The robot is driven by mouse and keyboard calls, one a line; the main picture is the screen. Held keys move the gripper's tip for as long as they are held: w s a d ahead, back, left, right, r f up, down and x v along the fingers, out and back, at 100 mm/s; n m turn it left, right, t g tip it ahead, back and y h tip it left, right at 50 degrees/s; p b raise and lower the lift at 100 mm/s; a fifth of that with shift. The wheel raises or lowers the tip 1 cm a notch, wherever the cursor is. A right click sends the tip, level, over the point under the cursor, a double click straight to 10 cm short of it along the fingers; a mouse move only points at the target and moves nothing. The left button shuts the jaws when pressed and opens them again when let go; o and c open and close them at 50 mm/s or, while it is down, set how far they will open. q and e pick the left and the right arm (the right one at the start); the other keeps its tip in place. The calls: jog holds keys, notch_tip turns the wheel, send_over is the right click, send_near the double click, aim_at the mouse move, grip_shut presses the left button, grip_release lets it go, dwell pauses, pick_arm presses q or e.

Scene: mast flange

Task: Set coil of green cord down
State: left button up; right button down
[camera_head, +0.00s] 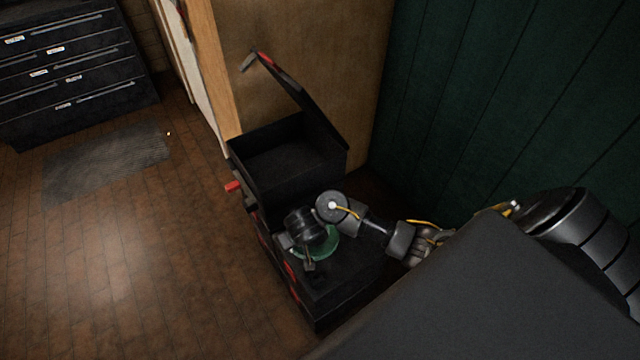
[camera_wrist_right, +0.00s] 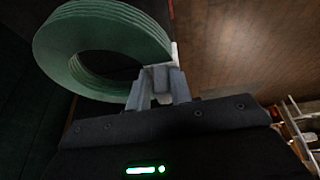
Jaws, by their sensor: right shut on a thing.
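The coil of green cord (camera_head: 330,247) shows in the head view over the flat top of a black case, partly hidden by my right wrist. In the right wrist view the coil (camera_wrist_right: 56,48) is a thick ribbed ring. My right gripper (camera_head: 302,257) is shut on the coil's rim; its fingers (camera_wrist_right: 162,84) pinch the ring's lower right side in the wrist view. I cannot tell whether the coil touches the case top. My left gripper is not in view.
The black case (camera_head: 345,288) has red latches on its side. Behind it stands an open black box (camera_head: 290,180) with its lid raised. A wooden panel and a green wall (camera_head: 480,90) close in behind. Drawers (camera_head: 70,60) and a grey mat (camera_head: 105,160) are far left; floor between is clear.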

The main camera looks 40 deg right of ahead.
jog(key=shift+s+r, duration=0.1)
jog(key=shift+r, duration=0.05)
jog(key=d+f+b, duration=0.2)
jog(key=d, duration=0.1)
jog(key=b, duration=0.4)
send_near(325, 236)
jog(key=shift+w+a+r, duration=0.15)
jog(key=shift+w+a, duration=0.4)
jog(key=shift+w, duration=0.15)
jog(key=shift+d, duration=0.25)
jog(key=f, duration=0.1)
jog(key=f+b, duration=0.1)
jog(key=f, duration=0.1)
jog(key=shift+d+f, duration=0.35)
jog(key=shift+d, duration=0.05)
jog(key=shift+f, duration=0.35)
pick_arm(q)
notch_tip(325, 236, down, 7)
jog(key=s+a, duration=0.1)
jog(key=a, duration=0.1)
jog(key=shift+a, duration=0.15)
pick_arm(e)
jog(key=c, duration=1.3)
grip_release()
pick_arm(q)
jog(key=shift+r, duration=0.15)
pick_arm(e)
jog(key=shift+o, duration=0.2)
